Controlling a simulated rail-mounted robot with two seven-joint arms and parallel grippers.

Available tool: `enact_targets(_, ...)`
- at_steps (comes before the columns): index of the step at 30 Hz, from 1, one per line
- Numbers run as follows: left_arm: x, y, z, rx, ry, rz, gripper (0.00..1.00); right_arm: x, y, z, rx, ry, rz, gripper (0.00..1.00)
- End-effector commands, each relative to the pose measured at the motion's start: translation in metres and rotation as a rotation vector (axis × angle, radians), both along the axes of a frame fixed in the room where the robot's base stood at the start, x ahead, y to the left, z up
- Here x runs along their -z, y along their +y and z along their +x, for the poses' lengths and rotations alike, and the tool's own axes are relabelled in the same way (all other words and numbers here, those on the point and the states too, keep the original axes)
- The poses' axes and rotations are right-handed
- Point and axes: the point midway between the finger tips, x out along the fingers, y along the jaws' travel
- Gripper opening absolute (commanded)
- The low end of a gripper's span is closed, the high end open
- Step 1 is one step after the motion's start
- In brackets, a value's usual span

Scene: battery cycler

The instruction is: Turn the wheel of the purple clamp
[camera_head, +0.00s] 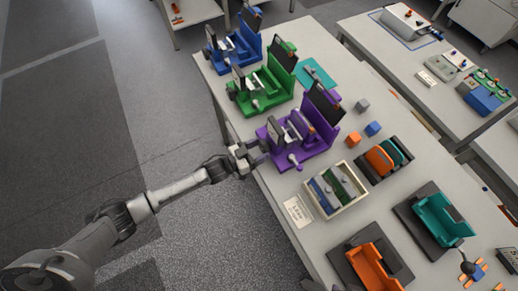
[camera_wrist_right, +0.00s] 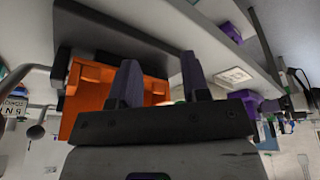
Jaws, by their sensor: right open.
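The purple clamp (camera_head: 311,141) stands on the table in the head view, in line with a green and a blue one. It has grey parts and a dark upright panel. My left gripper (camera_head: 256,154) is at the clamp's left end, by the table edge. The wheel there is small and largely hidden by the gripper; I cannot tell whether they touch or whether the jaws are closed. My right gripper (camera_wrist_right: 160,82) shows only in the right wrist view, its two fingers apart and nothing between them. An orange holder (camera_wrist_right: 88,92) is behind the fingers.
The green clamp (camera_head: 262,88) and blue clamp (camera_head: 234,45) stand behind the purple one. A box with boards (camera_head: 353,207), a paper card (camera_head: 298,210), a teal holder (camera_head: 441,218) and the orange holder (camera_head: 369,268) are nearer. Small cubes (camera_head: 353,139) lie right of the purple clamp.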

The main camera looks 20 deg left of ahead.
Motion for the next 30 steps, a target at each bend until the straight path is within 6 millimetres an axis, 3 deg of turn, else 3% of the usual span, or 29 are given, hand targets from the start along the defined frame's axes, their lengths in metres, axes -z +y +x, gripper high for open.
enact_targets(8, 0.0001, 0.0003, -0.0002, 0.0, 0.0, 0.0, 0.34, 0.0, -0.0002, 0.0, -0.001, 0.0, -0.001, 0.43)
enact_targets(17, 0.0002, 0.0002, -0.0001, 0.0, -0.035, 0.044, 0.34, 0.0, -0.0027, -0.0001, -0.006, 0.0, -0.009, 0.43)
enact_targets(30, -0.0002, 0.002, 0.0012, -0.001, -0.259, 0.33, 0.34, 0.0, -0.0024, 0.0, -0.006, 0.0, -0.008, 0.43)
